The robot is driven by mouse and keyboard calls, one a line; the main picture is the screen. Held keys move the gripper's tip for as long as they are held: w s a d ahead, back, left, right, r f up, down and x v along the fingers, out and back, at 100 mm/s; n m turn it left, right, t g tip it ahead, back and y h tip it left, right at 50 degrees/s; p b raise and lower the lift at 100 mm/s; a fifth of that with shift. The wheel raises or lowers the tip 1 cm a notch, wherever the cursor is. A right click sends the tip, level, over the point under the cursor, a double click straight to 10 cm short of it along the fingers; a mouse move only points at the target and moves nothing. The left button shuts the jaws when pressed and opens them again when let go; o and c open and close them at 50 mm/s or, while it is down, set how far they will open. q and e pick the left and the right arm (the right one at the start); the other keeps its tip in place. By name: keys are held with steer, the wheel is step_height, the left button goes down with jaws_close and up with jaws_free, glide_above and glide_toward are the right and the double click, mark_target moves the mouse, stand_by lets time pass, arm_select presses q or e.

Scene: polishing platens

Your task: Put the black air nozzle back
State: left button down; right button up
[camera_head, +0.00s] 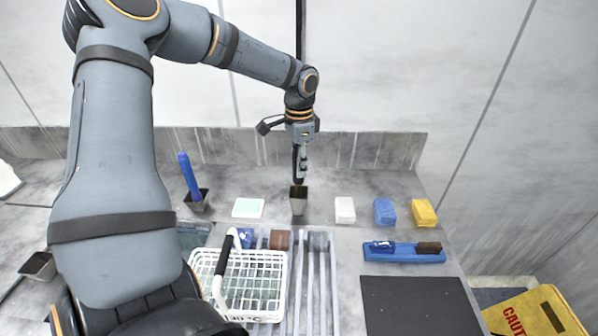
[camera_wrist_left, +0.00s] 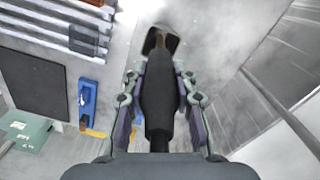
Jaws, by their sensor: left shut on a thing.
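The black air nozzle (camera_wrist_left: 158,95) is in my left gripper (camera_wrist_left: 160,110), which is shut around its thick body. In the head view, my left gripper (camera_head: 299,162) points down over the back of the table. The nozzle (camera_head: 298,181) hangs roughly upright below it. A small grey tapered holder (camera_head: 298,207) stands directly under the nozzle, and it also shows in the wrist view (camera_wrist_left: 174,45). The nozzle's thin tip is at the holder's mouth; I cannot tell how deep it sits. My right gripper is not in view.
A blue tool (camera_head: 189,175) stands in another holder (camera_head: 197,205) to the left. A pale pad (camera_head: 248,208), white block (camera_head: 344,210), blue sponge (camera_head: 384,211) and yellow sponge (camera_head: 423,213) line the back. A white basket (camera_head: 270,315), blue brush (camera_head: 405,256) and dark mat (camera_head: 420,307) lie in front.

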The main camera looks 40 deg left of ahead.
arm_select(q)
step_height(320, 180, down, 3)
steer(key=shift+r, duration=0.2)
steer(key=shift+w+f, duration=0.1)
steer(key=shift+f, duration=0.05)
steer(key=c, duration=1.1)
jaws_free()
steer(key=shift+f, duration=0.1)
steer(key=shift+o, duration=0.2)
step_height(320, 180, up, 12)
steer(key=shift+r, duration=0.2)
